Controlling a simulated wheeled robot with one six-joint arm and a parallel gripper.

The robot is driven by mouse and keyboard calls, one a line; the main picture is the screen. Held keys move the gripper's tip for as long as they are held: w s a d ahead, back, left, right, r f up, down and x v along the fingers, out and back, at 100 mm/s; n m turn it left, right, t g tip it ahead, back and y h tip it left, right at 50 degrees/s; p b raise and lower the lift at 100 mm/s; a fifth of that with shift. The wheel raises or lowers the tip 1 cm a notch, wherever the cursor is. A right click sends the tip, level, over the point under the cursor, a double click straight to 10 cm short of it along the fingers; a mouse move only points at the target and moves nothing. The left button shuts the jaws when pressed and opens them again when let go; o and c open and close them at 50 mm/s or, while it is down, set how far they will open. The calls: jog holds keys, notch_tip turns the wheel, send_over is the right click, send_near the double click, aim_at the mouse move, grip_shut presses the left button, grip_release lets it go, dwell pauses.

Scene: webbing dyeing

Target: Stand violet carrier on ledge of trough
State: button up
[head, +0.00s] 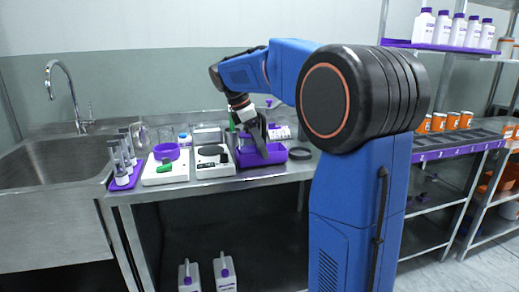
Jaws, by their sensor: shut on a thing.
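My gripper (257,146) is in the head view, over the steel counter, reaching down at a violet tray-like trough (276,157). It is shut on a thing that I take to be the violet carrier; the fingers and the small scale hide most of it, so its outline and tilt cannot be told. The trough has low violet walls and sits near the counter's front edge. Whether the held thing touches the trough cannot be told.
Left of the trough stand a white device (211,167), a scale with a violet bowl (166,151) and a violet vial rack (124,184). A dark ring (300,153) lies to the right. The sink (55,162) is far left. Shelves with bottles stand right.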

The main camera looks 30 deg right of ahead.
aim_at(259, 115)
notch_tip(259, 115, up, 9)
jog(key=shift+r, duration=0.1)
dwell(0.3)
jog(key=shift+a, duration=0.1)
